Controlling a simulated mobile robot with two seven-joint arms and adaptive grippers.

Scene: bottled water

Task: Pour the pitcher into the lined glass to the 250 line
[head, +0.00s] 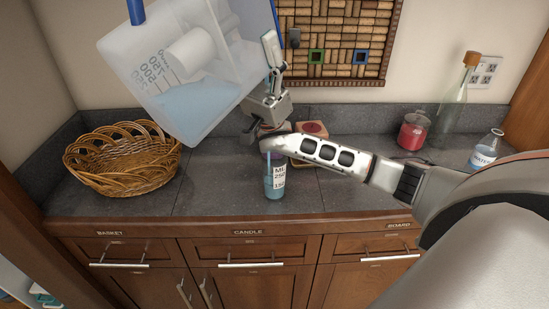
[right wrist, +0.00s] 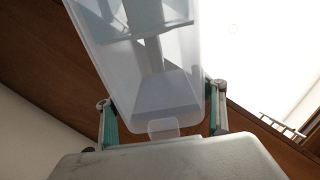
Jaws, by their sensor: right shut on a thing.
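The translucent pitcher (head: 160,75) is held up high at the upper left of the head view, tilted, with blue water (head: 200,103) pooled in its low part. The right gripper (head: 272,50) is shut on its right side. In the right wrist view the pitcher (right wrist: 165,90) sits between the two fingers. The lined glass (head: 276,183) stands upright on the counter, below and right of the pitcher.
A wicker basket (head: 122,160) stands left on the grey counter (head: 225,185). A red-topped block (head: 312,130) is behind my right forearm. A red jar (head: 412,131), a corked bottle (head: 452,112) and a water flask (head: 487,150) stand right. A cork board (head: 335,35) hangs behind.

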